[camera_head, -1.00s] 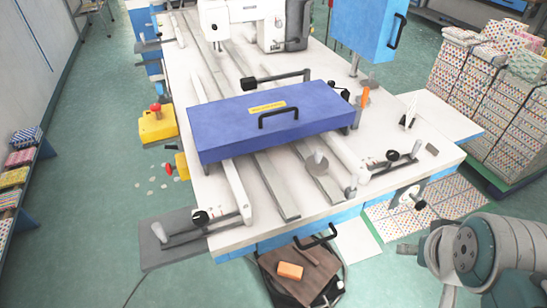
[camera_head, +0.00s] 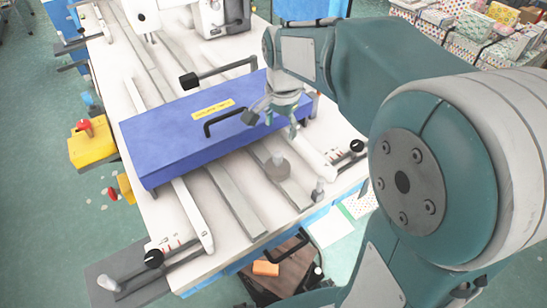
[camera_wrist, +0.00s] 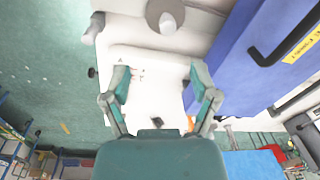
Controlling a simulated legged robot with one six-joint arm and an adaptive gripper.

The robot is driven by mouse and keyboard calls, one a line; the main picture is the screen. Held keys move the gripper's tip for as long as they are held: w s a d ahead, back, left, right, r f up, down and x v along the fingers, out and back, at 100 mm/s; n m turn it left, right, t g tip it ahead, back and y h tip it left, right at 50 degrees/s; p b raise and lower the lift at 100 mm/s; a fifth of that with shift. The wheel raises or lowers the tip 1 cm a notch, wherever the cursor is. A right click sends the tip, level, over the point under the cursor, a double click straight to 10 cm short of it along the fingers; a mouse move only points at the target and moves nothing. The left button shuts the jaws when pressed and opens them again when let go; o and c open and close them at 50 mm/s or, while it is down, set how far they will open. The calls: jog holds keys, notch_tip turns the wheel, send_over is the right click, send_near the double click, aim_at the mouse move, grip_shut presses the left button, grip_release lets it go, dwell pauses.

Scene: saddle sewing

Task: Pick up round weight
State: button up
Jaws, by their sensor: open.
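The round weight (camera_head: 278,169), a grey disc with a thin post, stands upright on the white table in front of the blue box. In the wrist view, a round grey piece that looks like this weight (camera_wrist: 165,14) is cut by the top edge, beyond my fingertips. My gripper (camera_head: 273,124) hangs above the table by the front right part of the blue box, higher than the weight. In the wrist view my gripper (camera_wrist: 160,72) has its two fingers spread wide, with nothing between them.
The blue box (camera_head: 165,150) with a black handle stands close beside my gripper. Metal rails (camera_head: 235,200) run along the table. A small post (camera_head: 318,188) stands right of the weight. An orange block (camera_head: 266,268) lies on a brown-topped stool below the table edge.

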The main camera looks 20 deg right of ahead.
aim_at(278, 153)
jog(key=shift+w+f+m+g, duration=0.4)
jog(key=shift+w+f+m, duration=0.4)
jog(key=shift+w+f, duration=0.35)
jog(key=f, duration=1)
jog(key=shift+w+d+f, duration=0.15)
jog(key=shift+w+f, duration=0.05)
jog(key=shift+f, duration=0.05)
grip_shut()
